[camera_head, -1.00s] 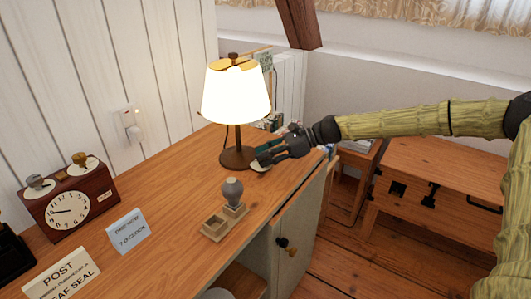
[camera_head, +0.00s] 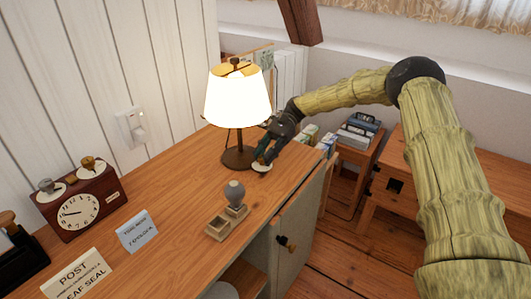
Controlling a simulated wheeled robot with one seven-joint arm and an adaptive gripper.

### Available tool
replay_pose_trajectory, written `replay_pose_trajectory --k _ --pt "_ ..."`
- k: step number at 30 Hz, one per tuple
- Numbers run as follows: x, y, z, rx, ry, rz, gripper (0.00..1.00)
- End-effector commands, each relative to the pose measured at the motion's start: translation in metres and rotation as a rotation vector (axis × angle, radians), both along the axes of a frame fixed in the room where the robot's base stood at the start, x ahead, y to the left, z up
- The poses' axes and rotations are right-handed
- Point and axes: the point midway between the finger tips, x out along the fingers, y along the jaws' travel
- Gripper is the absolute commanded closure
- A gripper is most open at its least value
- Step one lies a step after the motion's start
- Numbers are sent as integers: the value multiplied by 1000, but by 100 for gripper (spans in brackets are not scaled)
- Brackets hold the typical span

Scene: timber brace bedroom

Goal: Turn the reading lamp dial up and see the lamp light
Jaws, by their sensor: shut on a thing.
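The reading lamp (camera_head: 238,98) stands on the wooden desk with a dark stem and round base (camera_head: 236,158). Its shade glows bright, so the lamp is lit. A small pale round plate of the lamp dial (camera_head: 261,168) lies on the desk just right of the base. My gripper (camera_head: 264,157) points down over it from the upper right, its dark fingers shut on the dial. The fingers hide the dial's knob, so its setting cannot be read.
A clock (camera_head: 78,210), a blue card (camera_head: 137,231) and a white sign (camera_head: 76,276) are at left. Books (camera_head: 358,130) are behind my arm.

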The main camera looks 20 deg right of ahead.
Motion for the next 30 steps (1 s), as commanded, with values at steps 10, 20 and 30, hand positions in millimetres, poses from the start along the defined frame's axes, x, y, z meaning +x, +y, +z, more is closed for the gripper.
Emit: replay_pose_trajectory --k 10,20,30 --pt "3 3 -2 -5 2 264 98" --pt "3 4 -2 -3 3 397 98" --pt "3 4 -3 -2 3 424 98"
